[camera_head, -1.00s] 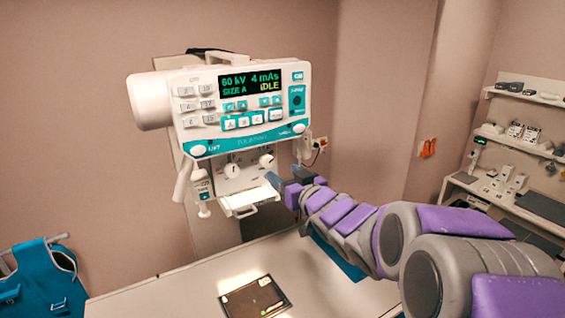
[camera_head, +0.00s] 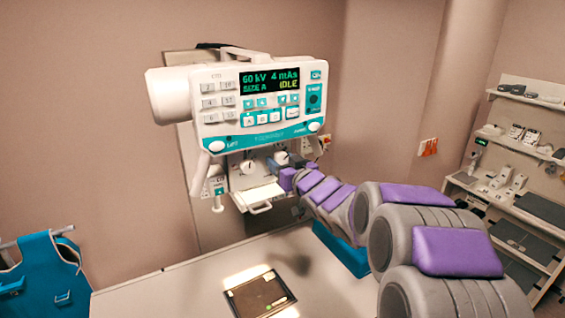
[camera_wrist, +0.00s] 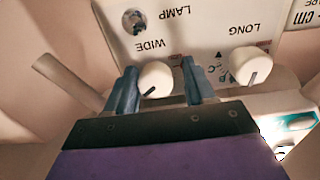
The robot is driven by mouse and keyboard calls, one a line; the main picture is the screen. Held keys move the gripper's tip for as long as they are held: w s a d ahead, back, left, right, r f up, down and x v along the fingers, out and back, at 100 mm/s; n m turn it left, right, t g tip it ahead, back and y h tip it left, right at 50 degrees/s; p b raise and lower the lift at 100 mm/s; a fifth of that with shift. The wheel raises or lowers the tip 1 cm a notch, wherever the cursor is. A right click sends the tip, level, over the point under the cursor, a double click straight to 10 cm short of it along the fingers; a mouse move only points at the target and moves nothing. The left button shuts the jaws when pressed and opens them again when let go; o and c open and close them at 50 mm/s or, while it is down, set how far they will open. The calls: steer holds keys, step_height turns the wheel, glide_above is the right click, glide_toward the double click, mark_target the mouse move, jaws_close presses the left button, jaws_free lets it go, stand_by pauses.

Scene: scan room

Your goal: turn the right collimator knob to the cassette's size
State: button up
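The right collimator knob is the white WIDE knob (camera_wrist: 156,78), which also shows in the head view (camera_head: 281,158). In the wrist view its dark pointer line slants to the lower left. My gripper (camera_wrist: 160,88) is open, with one blue finger on each side of this knob and small gaps visible. In the head view, my gripper (camera_head: 279,166) reaches the collimator from the right. The LONG knob (camera_wrist: 245,66) is to the right in the upside-down wrist view, outside the fingers. The dark cassette (camera_head: 262,292) lies on the table; its size marking is not readable.
The x-ray head (camera_head: 255,100) shows 60 kV, 4 mAs, SIZE A, IDLE. A white ledge (camera_head: 260,197) juts out below the knobs. The table (camera_head: 190,285) is mostly clear. A blue apron (camera_head: 45,275) hangs at left; shelves (camera_head: 520,175) stand at right.

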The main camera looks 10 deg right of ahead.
steer(key=shift+a, duration=0.2)
steer(key=shift+c, duration=0.8)
steer(key=shift+d, duration=0.65)
steer(key=c, duration=0.4)
steer(key=shift+a, duration=0.15)
steer(key=shift+c, duration=1.3)
